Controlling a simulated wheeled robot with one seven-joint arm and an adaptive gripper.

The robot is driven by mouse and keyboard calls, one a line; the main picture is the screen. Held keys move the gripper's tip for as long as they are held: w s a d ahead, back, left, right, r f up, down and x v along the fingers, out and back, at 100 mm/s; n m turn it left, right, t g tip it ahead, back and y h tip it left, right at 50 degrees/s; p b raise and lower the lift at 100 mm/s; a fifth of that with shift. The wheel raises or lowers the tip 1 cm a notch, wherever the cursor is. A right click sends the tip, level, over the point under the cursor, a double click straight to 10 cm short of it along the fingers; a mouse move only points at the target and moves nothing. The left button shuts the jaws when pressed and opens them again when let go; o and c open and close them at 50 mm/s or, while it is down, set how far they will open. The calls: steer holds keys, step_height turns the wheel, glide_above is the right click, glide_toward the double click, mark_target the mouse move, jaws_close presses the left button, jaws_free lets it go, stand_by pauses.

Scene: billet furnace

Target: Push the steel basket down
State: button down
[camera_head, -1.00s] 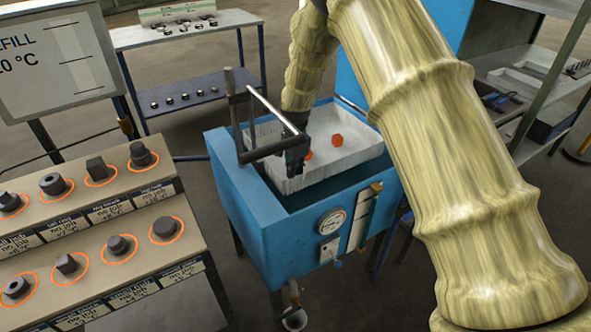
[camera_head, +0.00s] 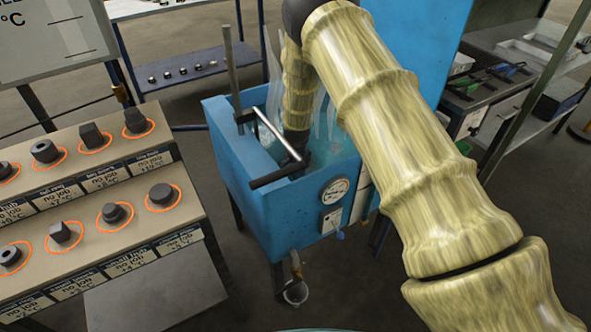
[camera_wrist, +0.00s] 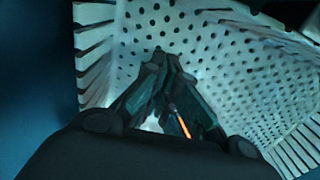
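The blue tank (camera_head: 238,165) stands in the middle of the head view. The steel basket is hard to make out there; in the wrist view its pale perforated wall (camera_wrist: 140,25) looks blue-tinted, as if under liquid. A lever with a black grip bar (camera_head: 270,180) hangs low over the tank's front edge. My gripper (camera_wrist: 163,52) points into the basket with its fingers closed together at the tips. In the head view its end is beside the grip bar, partly hidden; I cannot tell whether they touch. A small orange piece (camera_wrist: 181,123) shows by the fingers.
Pale plumes or splashes (camera_head: 330,115) rise from the tank. A sloped panel with several ringed dark parts (camera_head: 112,212) stands left. A blue shelf (camera_head: 185,72) is behind, and a rack (camera_head: 500,85) is at right. A gauge (camera_head: 335,190) sits on the tank's front.

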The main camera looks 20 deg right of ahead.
step_height(320, 180, down, 4)
steer(key=shift+s+f+b, duration=0.1)
steer(key=shift+f+b, duration=0.15)
steer(key=shift+b, duration=0.3)
steer(key=shift+f, duration=0.1)
steer(key=shift+s, duration=0.1)
step_height(320, 180, up, 10)
steer(key=p, duration=0.6)
steer(key=shift+r, duration=0.25)
steer(key=shift+w+d, duration=0.1)
steer(key=shift+w, duration=0.15)
